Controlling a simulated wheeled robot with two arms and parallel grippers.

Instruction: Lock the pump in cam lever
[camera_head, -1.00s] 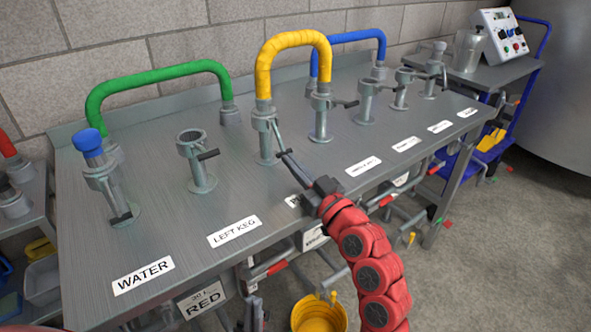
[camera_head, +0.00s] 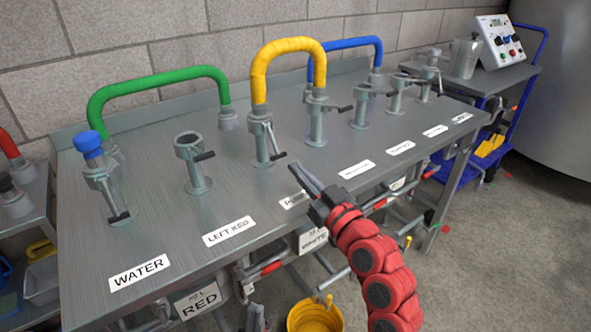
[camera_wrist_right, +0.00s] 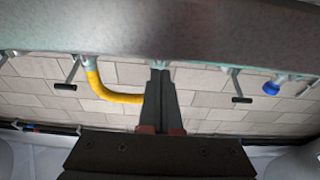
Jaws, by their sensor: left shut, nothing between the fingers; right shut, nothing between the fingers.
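The pump in post (camera_head: 263,150) stands behind a label whose visible start reads "P". One end of the yellow hose (camera_head: 287,45) sits on its top. Its cam lever (camera_head: 271,138) hangs down beside the post, its dark grip low and slightly right. My right gripper (camera_head: 296,168) is shut and empty, apart from the lever, just right of and nearer than its grip. In the right wrist view its shut fingers (camera_wrist_right: 160,95) cover part of the yellow hose (camera_wrist_right: 115,95). My left gripper (camera_head: 257,312) seems to show only as shut grey fingertips at the bottom edge, below the table front.
The left keg post (camera_head: 195,165) has an open top and a lever sticking out right. The water post (camera_head: 105,185) has a blue cap and a lowered lever. A green hose (camera_head: 155,80) stands behind, a blue hose (camera_head: 350,41) right. A yellow bucket (camera_head: 314,318) stands below.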

